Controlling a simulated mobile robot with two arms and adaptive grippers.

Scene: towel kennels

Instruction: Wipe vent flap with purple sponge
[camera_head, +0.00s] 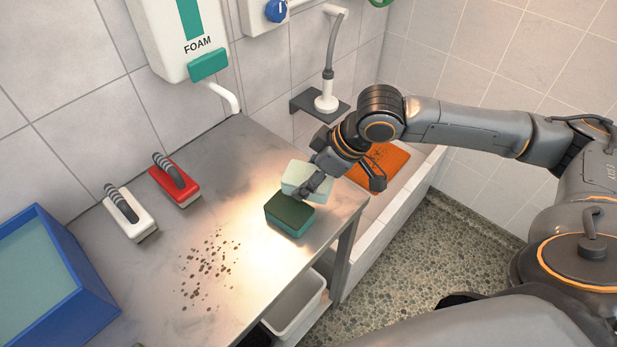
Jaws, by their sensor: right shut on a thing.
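I see no purple sponge and no vent flap in the head view. My right gripper (318,185) reaches over the steel table (240,165) from the right. It is shut on a pale, whitish-green sponge block (297,176), partly covered by the fingers. A dark green sponge with a teal lower part (289,212) lies just in front of it, and I cannot tell whether the two touch. My left gripper is not in view.
Brown specks (208,268) spot the table. A white brush (131,215), a red brush (176,182) and a blue basin (45,275) stand on the left. A foam dispenser (178,35) hangs above. An orange, stained mat (385,160) lies in the tiled tub (405,205).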

